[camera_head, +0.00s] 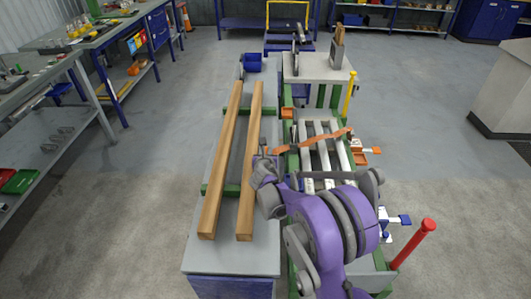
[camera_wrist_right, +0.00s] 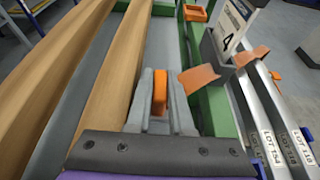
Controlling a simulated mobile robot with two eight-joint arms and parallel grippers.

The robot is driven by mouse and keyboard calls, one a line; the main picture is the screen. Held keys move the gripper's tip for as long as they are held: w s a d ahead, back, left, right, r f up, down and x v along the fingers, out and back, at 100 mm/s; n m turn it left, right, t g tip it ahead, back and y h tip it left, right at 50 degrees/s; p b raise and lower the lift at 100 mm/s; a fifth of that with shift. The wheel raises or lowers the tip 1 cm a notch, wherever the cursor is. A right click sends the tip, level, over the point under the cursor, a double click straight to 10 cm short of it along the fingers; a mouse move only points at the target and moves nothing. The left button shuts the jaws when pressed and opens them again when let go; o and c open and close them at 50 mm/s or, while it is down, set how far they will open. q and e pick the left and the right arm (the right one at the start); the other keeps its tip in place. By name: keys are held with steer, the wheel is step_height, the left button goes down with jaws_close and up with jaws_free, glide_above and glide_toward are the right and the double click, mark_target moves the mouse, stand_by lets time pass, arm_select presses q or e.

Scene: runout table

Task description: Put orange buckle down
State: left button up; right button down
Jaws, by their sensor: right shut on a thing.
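My right gripper (camera_wrist_right: 160,100) is shut on the orange buckle (camera_wrist_right: 160,90), which shows between its two grey fingers in the right wrist view. In the head view my right gripper (camera_head: 264,153) is beside the right-hand wooden beam (camera_head: 250,150), and the buckle cannot be made out clearly there. An orange strap (camera_head: 325,138) runs from near the gripper to the right across pale rails (camera_head: 325,155). Its near end also shows right of the fingers in the right wrist view (camera_wrist_right: 199,79). The buckle appears above the grey surface. My left gripper is not in view.
Another long wooden beam (camera_head: 220,160) lies left on the grey runout table (camera_head: 230,262). A red-topped post (camera_head: 427,227) stands at right.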

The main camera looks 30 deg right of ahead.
steer(key=shift+f, duration=0.3)
steer(key=shift+f, duration=0.1)
steer(key=shift+f+b, duration=0.45)
steer(key=shift+b, duration=0.15)
steer(key=c, duration=1.1)
jaws_free()
